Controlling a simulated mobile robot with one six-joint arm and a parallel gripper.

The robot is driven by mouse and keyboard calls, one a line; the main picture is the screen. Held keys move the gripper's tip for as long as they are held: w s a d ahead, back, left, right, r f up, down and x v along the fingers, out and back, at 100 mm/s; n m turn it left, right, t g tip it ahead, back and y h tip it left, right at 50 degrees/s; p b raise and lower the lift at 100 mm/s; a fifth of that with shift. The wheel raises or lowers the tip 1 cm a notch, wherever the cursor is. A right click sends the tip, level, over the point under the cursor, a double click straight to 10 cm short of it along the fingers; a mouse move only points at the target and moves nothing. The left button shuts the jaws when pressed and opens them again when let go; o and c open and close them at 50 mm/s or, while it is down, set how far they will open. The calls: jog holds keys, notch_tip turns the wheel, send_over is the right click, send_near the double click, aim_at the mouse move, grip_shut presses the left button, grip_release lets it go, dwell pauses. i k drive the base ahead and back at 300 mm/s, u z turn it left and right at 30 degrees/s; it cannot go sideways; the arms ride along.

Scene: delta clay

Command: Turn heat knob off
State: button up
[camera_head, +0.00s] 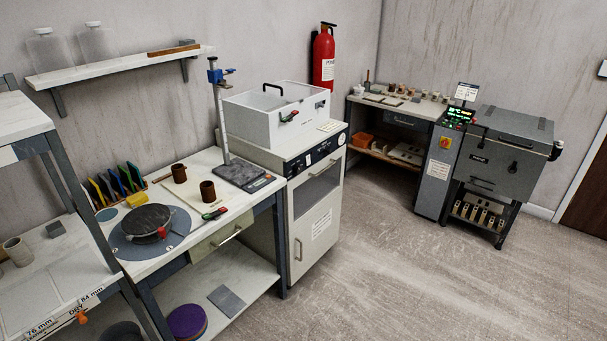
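A white cabinet (310,215) with a windowed front stands in the middle. Its black control panel (322,150) runs along the upper front edge and bears small round knobs and lights. Which knob is the heat knob, and how it is turned, are too small to tell. At the right a grey lidded kiln-like unit (505,155) has a control box with lit displays (459,115) and a red button on yellow (445,142). My gripper is not in view.
A workbench (262,205) with a round turntable (150,229), brown cups and a blue-clamped stand adjoins the cabinet on the left. A white lidded box (270,118) sits on the cabinet. The floor (400,280) in front is clear.

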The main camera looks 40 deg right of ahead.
aim_at(297, 169)
jog(key=z, duration=0.05)
jog(key=i, duration=0.9)
jog(key=u, duration=0.05)
